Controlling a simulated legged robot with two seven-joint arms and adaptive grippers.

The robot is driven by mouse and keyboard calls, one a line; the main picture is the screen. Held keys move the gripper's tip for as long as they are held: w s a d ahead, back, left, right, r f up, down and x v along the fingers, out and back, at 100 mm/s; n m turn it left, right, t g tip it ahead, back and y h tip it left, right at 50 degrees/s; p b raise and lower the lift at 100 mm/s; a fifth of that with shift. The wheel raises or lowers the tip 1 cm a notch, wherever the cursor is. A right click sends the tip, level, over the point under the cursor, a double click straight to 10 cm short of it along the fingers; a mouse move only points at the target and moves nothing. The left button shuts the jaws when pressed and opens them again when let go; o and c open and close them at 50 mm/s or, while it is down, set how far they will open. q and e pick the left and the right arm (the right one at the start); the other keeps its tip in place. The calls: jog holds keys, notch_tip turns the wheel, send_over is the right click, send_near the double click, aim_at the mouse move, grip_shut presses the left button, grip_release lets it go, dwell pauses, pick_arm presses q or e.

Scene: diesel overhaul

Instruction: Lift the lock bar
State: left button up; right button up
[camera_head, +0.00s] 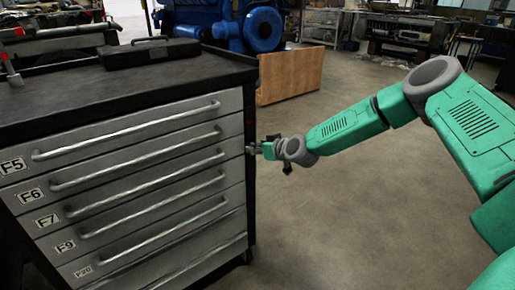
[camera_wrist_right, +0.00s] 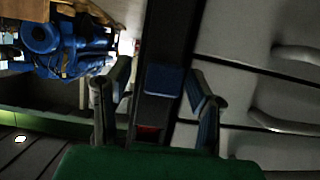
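The lock bar appears to be the dark upright strip (camera_head: 251,185) along the right front edge of the drawer cabinet (camera_head: 140,165). My right gripper (camera_head: 253,147) is at this strip, about level with the upper drawers. In the right wrist view, the gripper's fingers (camera_wrist_right: 158,95) are spread, one on each side of the dark strip (camera_wrist_right: 172,35). A blue patch (camera_wrist_right: 165,80) and a red patch (camera_wrist_right: 148,133) show between them. I cannot tell whether the fingers touch the strip. My left gripper is out of view.
The drawers have long metal handles (camera_head: 130,131) and labels such as F5 and F6. A black case (camera_head: 152,52) lies on the cabinet top. A wooden panel (camera_head: 290,75) stands behind. The floor (camera_head: 340,215) right of the cabinet is clear.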

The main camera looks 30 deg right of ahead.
aim_at(252, 138)
jog(key=shift+d, duration=0.1)
grip_shut()
jog(key=shift+a+r, duration=0.1)
jog(key=shift+a, duration=0.1)
jog(key=shift+w+r+p, duration=0.1)
jog(key=shift+r+p, duration=0.25)
jog(key=shift+p, duration=0.05)
notch_tip(252, 138, up, 2)
jog(key=shift+p, duration=0.75)
jog(key=shift+d+f, duration=0.1)
jog(key=shift+d, duration=0.05)
grip_release()
jog(key=shift+o, duration=0.4)
